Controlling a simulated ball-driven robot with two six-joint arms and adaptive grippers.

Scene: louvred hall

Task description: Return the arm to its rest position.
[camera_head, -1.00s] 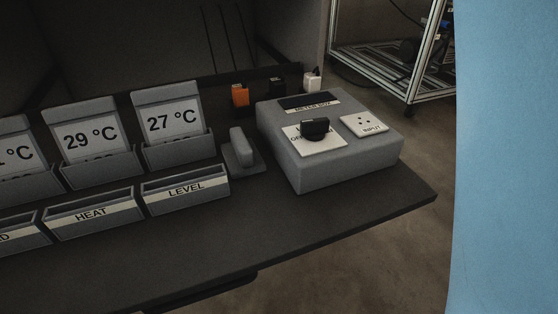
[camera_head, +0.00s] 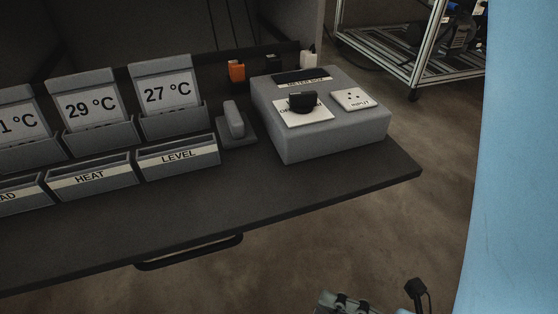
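At the bottom edge, a grey part with black fittings (camera_head: 341,303) and a small black block on a stalk (camera_head: 417,291) come into view; they look like part of my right arm's end. Fingertips cannot be made out, so whether that gripper is open or shut cannot be told. It is below and in front of the bench, apart from it. My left gripper is not in view.
The dark bench (camera_head: 230,205) has a front handle (camera_head: 190,252). It bears a grey meter box (camera_head: 335,137) with a black knob (camera_head: 302,101), label bins (camera_head: 178,158), temperature cards (camera_head: 168,92) and plugs (camera_head: 236,71). A blue surface (camera_head: 520,160) fills the right edge.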

